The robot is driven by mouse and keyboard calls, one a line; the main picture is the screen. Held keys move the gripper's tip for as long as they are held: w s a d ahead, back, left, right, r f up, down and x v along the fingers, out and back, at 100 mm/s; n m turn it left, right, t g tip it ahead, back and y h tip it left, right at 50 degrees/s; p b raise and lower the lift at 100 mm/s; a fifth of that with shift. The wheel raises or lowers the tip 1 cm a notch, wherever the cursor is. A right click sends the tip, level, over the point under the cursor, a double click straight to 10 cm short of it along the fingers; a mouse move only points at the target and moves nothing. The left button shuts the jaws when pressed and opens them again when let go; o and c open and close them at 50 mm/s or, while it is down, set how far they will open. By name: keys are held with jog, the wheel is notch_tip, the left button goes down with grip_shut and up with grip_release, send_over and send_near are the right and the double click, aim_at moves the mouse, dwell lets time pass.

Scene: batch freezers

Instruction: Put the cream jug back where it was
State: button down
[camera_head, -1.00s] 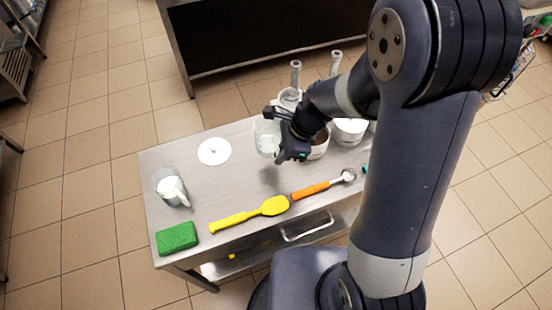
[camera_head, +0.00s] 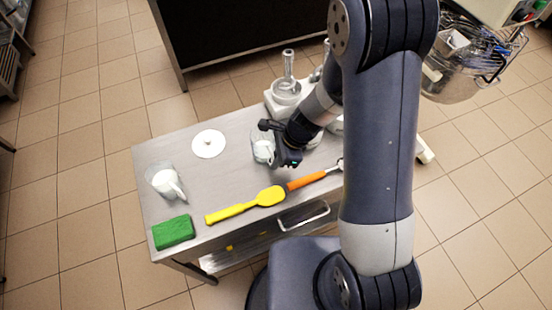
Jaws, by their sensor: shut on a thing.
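A clear jug (camera_head: 261,151) with whitish contents is at my gripper, near the middle of the table's far side. My gripper (camera_head: 274,146) is shut on this jug at its right side, and the dark fingers hide part of it. The jug looks upright. I cannot tell whether its base touches the table. A second clear jug (camera_head: 162,178) with white contents and a white handle stands at the left of the steel table (camera_head: 226,178), apart from my gripper. I cannot tell from the labels or shape which one is the cream jug.
A white disc (camera_head: 208,144) lies between the jugs. A green sponge (camera_head: 173,232), a yellow spatula (camera_head: 247,204) and an orange-handled tool (camera_head: 308,180) lie along the near edge. A white appliance (camera_head: 285,93) stands behind the gripper. Bare steel lies left of the held jug.

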jog(key=shift+f, duration=0.15)
jog(key=c, duration=1.5)
grip_release()
jog(key=v, duration=1.2)
jog(key=shift+a, duration=0.1)
